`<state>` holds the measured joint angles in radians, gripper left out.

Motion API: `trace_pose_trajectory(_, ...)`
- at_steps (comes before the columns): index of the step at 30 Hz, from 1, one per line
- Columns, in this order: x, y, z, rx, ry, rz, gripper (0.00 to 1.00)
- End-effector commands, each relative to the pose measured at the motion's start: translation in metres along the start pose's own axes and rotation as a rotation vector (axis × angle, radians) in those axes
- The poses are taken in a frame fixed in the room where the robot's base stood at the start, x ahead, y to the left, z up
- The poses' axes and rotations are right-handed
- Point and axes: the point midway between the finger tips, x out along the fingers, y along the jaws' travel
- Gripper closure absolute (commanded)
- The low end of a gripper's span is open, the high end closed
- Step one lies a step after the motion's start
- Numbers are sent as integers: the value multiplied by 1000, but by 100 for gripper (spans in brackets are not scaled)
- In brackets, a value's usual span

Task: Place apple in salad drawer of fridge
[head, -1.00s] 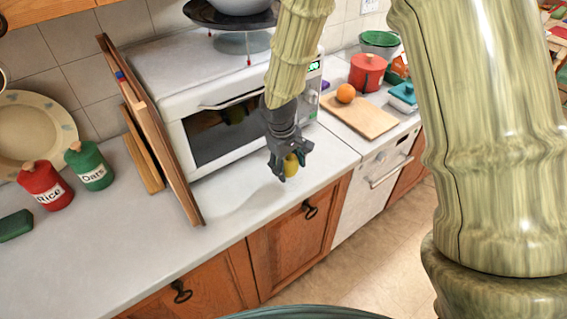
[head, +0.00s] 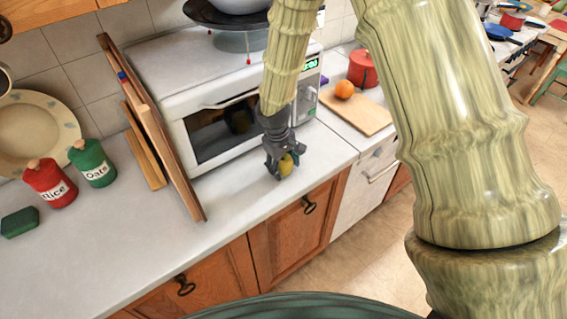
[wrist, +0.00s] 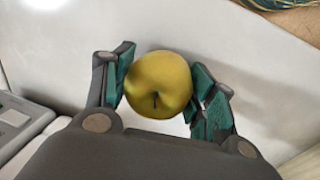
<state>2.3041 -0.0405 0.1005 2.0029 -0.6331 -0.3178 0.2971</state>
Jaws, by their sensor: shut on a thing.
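A yellow-green apple (wrist: 158,82) sits between the two fingers of my gripper (wrist: 160,92) in the wrist view, with its stem hollow facing the camera. In the head view my gripper (head: 281,170) points down and is shut on the apple (head: 286,165), in front of the microwave and over the worktop's front part. The gap between apple and worktop is hard to judge. The fridge and its salad drawer cannot be made out in these frames.
The white microwave (head: 215,133) stands behind my gripper. Wooden boards (head: 152,130) lean at its left, near red Rice (head: 48,184) and green Oats (head: 92,163) jars. An orange (head: 344,89) lies on a chopping board (head: 362,112) at the right. The worktop (head: 130,245) is clear at front left.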

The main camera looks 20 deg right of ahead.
Motion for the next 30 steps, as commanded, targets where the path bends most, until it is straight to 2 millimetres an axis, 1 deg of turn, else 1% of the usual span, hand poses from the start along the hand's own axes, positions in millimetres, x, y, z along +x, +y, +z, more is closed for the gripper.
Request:
trace_pose_trajectory(5,3,0,0,0,0,0,70)
trace_pose_trajectory(6,3,0,0,0,0,0,40)
trace_pose_trajectory(9,2,0,0,0,0,0,22)
trace_pose_trajectory(18,2,0,0,0,0,0,22)
trace_pose_trajectory(23,-3,0,0,1,1,0,22)
trace_pose_trajectory(26,-11,0,-1,2,3,0,22)
trace_pose_trajectory(30,-28,0,-1,1,4,0,22)
